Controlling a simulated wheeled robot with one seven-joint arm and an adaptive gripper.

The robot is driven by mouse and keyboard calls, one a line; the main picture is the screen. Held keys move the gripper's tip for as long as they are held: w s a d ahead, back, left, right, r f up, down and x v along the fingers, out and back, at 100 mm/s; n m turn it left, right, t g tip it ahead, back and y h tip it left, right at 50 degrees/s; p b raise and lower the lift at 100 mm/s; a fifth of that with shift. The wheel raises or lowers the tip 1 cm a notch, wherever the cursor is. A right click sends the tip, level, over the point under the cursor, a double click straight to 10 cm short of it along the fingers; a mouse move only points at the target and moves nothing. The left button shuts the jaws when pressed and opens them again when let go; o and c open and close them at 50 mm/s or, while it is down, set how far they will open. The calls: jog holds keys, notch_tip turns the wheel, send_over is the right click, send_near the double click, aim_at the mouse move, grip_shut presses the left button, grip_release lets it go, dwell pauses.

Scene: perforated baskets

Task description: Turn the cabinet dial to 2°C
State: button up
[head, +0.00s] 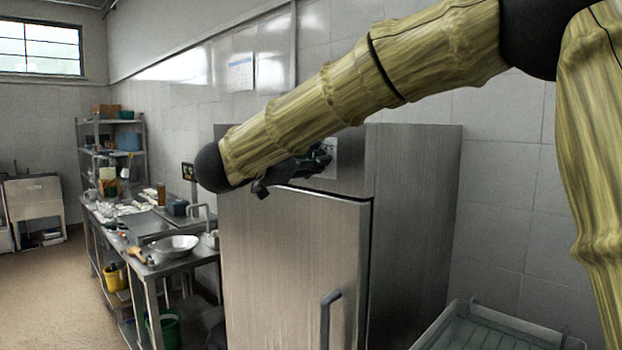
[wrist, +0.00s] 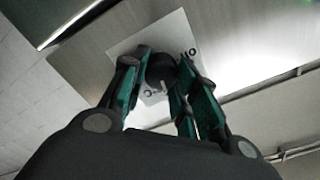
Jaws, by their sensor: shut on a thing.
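The steel cabinet (head: 290,260) stands in the middle of the head view, with a dark vertical door handle (head: 328,318). The light dial plate (head: 348,158) is near the top of its front. My gripper (head: 318,162) is at that plate, mostly behind my arm. In the wrist view, the round black dial (wrist: 161,68) sits on the white plate (wrist: 128,46). My gripper (wrist: 163,78) has its green-lined fingers on both sides of the dial and is shut on it. A few dark marks show on the plate, but the temperature setting cannot be read.
A steel worktable (head: 150,228) with a metal bowl (head: 174,245) stands left of the cabinet. A shelf rack (head: 112,135) is farther back. A pale open container (head: 500,330) is at the lower right. The floor (head: 55,290) at the left is clear.

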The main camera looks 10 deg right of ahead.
jog(key=m+b, duration=0.3)
jog(key=b, duration=0.2)
jog(key=m+b, duration=0.3)
jog(key=b, duration=0.2)
jog(key=shift+f+m, duration=0.2)
jog(key=shift+m, duration=0.2)
jog(key=shift+r, duration=0.1)
jog(key=o, duration=1)
jog(key=shift+d, duration=0.1)
jog(key=v, duration=1.2)
